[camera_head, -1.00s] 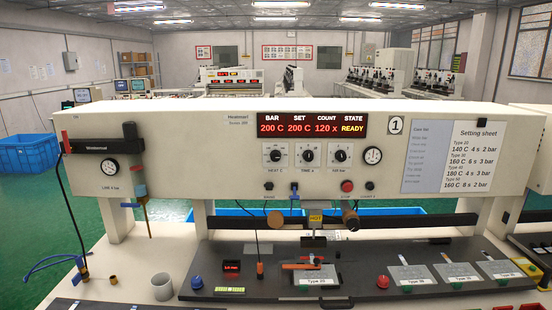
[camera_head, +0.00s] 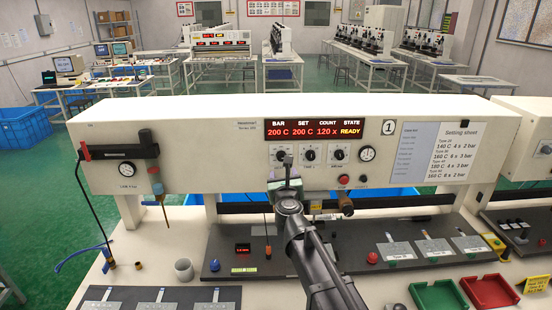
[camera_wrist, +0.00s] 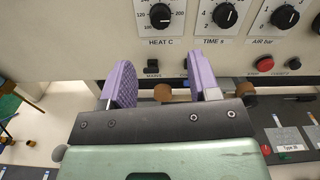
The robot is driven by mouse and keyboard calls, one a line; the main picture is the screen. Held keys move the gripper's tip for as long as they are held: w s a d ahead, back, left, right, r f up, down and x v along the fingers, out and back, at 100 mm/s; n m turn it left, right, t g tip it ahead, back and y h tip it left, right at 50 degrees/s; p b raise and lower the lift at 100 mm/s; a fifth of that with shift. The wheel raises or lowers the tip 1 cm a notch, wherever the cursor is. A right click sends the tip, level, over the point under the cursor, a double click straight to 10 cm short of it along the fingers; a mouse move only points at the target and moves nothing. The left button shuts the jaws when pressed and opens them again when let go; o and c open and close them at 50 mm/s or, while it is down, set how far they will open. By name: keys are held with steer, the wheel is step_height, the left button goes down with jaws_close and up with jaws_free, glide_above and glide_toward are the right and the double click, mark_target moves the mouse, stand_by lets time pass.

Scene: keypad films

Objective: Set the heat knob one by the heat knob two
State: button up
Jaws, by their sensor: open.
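The heat knob of machine one is a black dial marked HEAT C (camera_wrist: 160,16). In the head view the heat knob (camera_head: 282,156) is partly hidden behind my gripper. My gripper (camera_wrist: 160,62) is open, with two purple fingers spread and nothing held. Its fingertips are below the heat knob in the wrist picture, with no visible contact. The time knob (camera_wrist: 225,16) and the air knob (camera_wrist: 285,17) are to its right. The display (camera_head: 318,130) reads BAR 200 C, SET 200 C, COUNT 120 x, READY. No second heat knob can be made out.
A setting sheet (camera_head: 455,150) is on the panel's right. A red button (camera_wrist: 265,64) and a brown-ended part (camera_wrist: 162,92) are below the knobs. A dark work plate (camera_head: 350,257) holds grey plates. Green (camera_head: 436,300) and red (camera_head: 490,291) trays stand at the front right.

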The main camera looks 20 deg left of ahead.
mark_target(281, 158)
steer(key=x, duration=1.1)
steer(key=c, duration=0.9)
